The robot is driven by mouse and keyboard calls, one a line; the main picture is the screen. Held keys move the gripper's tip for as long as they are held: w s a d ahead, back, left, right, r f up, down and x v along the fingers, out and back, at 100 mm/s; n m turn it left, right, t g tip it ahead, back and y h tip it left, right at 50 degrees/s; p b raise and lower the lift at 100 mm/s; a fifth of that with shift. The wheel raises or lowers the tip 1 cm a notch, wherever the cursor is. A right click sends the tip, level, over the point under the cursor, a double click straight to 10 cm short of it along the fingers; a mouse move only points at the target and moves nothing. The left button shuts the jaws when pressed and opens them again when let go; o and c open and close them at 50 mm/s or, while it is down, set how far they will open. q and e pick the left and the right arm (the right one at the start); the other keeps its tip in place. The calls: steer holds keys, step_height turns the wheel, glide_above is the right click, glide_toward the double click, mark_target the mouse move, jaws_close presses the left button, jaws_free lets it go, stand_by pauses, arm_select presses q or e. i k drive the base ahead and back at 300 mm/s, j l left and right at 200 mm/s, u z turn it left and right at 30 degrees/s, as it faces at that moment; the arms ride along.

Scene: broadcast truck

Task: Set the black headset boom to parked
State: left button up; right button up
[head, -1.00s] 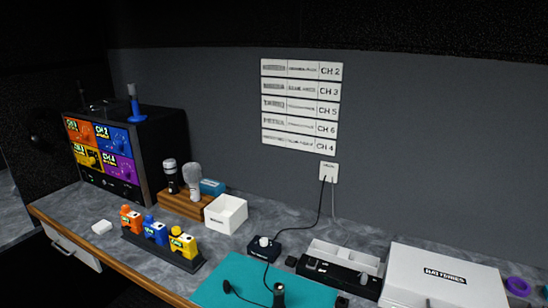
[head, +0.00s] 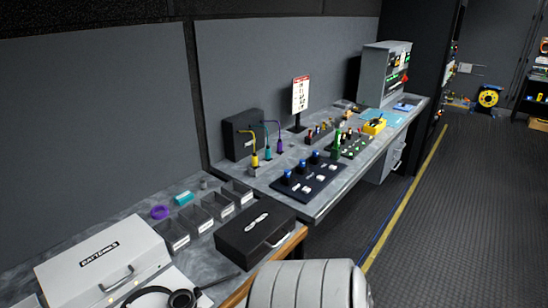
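A black headset (head: 183,298) shows at the bottom edge of the head view, in front of the white batteries case. One round ear cup and part of the curved headband are visible, and the rest is cut off by the frame. A thin dark bar (head: 219,281) reaches from beside the ear cup toward the right; it may be the boom, but I cannot tell its setting. Neither of my grippers is in view.
The white batteries case (head: 100,262), several grey bins (head: 208,206) and a black case (head: 255,235) crowd the near bench. Control panels (head: 305,179) and cabled plugs stand on the farther bench. A pale ribbed shape fills the bottom centre. Open floor (head: 440,230) lies right.

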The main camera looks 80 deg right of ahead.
mark_target(197, 290)
steer(key=k+z, duration=0.1)
steer(key=z, duration=1.75)
steer(key=i+j+u, duration=0.15)
steer(key=u, duration=0.15)
